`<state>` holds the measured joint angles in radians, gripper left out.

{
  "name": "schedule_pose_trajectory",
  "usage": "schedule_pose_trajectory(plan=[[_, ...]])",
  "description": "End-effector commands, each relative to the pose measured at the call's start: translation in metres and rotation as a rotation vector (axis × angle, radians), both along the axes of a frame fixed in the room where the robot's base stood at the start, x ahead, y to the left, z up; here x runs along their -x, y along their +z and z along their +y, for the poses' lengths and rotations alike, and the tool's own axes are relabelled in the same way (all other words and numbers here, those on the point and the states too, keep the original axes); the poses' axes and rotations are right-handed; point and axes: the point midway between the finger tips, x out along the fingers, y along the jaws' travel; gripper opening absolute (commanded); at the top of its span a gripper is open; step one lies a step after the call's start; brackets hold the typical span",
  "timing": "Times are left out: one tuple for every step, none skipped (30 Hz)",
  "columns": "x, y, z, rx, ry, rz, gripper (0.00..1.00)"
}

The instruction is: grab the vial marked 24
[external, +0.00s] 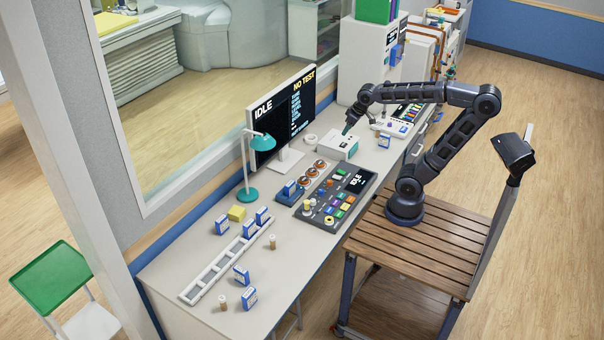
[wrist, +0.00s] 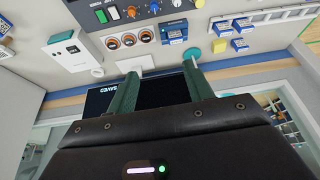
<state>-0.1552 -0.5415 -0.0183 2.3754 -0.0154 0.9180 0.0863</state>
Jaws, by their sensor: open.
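No number 24 is readable in either view. Small tan-topped pieces that look like vials stand on the desk, one (external: 273,242) right of the white slotted rack (external: 190,297) and one (external: 222,302) near the front. Blue-and-white labelled pieces stand near them, such as one (external: 241,275) beside the rack and one (external: 249,298) at the front; I cannot tell whether these are vials. My gripper (external: 349,127) is open and empty above the white box at the desk's back, away from the rack. Its two green fingers stand apart in the wrist view (wrist: 160,72).
A monitor (external: 287,110), teal lamp (external: 247,190) and button panel (external: 335,198) stand between my gripper and the rack. The white box (external: 343,148) is below my gripper. A yellow block (external: 237,213) lies near the rack. The desk's near-left end has some bare room.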

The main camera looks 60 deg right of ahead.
Motion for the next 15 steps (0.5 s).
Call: schedule_pose_trajectory(plan=[[-0.015, 0.003, 0.01, -0.003, 0.013, 0.005, 0.51], [-0.023, 0.004, 0.015, -0.004, 0.018, 0.007, 0.51], [-0.034, 0.007, 0.023, -0.006, 0.027, 0.008, 0.51], [-0.042, 0.008, 0.029, -0.007, 0.032, 0.01, 0.51], [-0.05, 0.009, 0.035, -0.009, 0.037, 0.011, 0.51], [-0.061, 0.01, 0.043, -0.011, 0.044, 0.013, 0.51], [-0.068, 0.011, 0.05, -0.011, 0.051, 0.013, 0.51], [-0.076, 0.011, 0.057, -0.013, 0.055, 0.015, 0.51], [-0.087, 0.012, 0.067, -0.015, 0.062, 0.016, 0.51], [-0.094, 0.012, 0.074, -0.016, 0.068, 0.017, 0.51], [-0.102, 0.012, 0.081, -0.017, 0.073, 0.018, 0.51], [-0.112, 0.012, 0.092, -0.018, 0.079, 0.021, 0.51], [-0.119, 0.012, 0.1, -0.019, 0.085, 0.021, 0.51], [-0.126, 0.01, 0.108, -0.02, 0.089, 0.024, 0.51], [-0.135, 0.01, 0.12, -0.021, 0.096, 0.025, 0.51]])
